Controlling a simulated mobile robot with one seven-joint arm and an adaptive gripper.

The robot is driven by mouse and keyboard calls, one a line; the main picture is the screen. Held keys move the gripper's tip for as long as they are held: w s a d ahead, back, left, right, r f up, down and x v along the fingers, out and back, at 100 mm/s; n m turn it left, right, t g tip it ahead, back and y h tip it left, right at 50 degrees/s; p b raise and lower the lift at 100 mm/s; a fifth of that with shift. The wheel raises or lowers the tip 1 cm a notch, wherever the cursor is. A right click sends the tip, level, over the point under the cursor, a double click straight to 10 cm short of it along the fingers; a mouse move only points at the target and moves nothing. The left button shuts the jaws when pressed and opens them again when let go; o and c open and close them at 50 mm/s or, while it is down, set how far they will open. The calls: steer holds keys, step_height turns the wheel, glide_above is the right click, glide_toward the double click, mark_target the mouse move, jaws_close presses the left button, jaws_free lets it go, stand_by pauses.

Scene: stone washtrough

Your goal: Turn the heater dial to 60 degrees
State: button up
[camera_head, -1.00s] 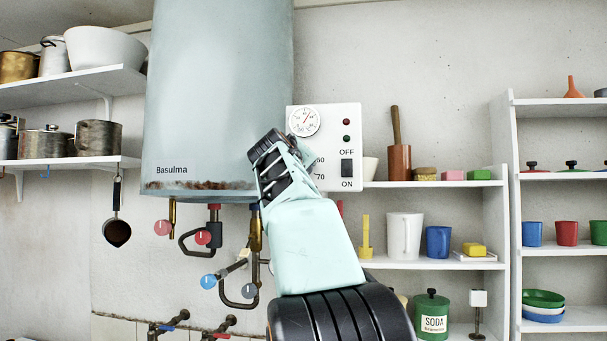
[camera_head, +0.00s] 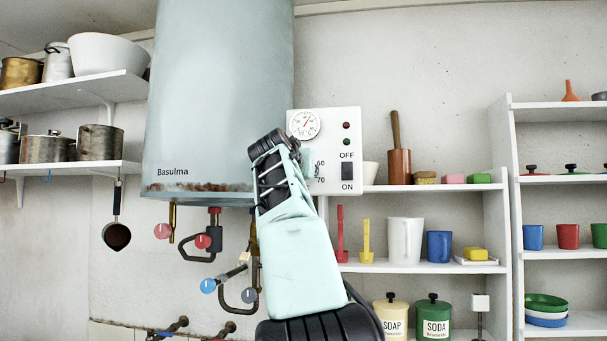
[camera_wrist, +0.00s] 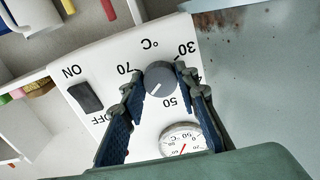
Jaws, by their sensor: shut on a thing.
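The heater dial (camera_wrist: 160,79) is a round grey knob on the white control panel (camera_wrist: 105,62). In the wrist view its white mark points down-left, between the printed 50 and 70; the spot between these numbers is hidden by a finger. My gripper (camera_wrist: 158,76) has one finger on each side of the dial and is shut on it. The panel (camera_head: 349,133) also carries a round gauge (camera_head: 304,124) and an ON/OFF switch (camera_head: 347,170).
The large pale boiler tank (camera_head: 220,100) is just left of the panel. Pipes with red and blue valve knobs (camera_head: 203,241) hang below it. Shelves with cups and tins (camera_head: 436,314) stand to the right. A shelf of pots (camera_head: 100,142) is at the left.

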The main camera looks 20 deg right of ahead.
steer(key=shift+m, duration=0.6)
steer(key=o, duration=1.1)
steer(key=shift+o, duration=0.2)
steer(key=shift+s, duration=0.1)
steer(key=v, duration=1.1)
steer(key=shift+s+a, duration=0.25)
steer(key=shift+a, duration=0.05)
steer(key=shift+f, duration=0.1)
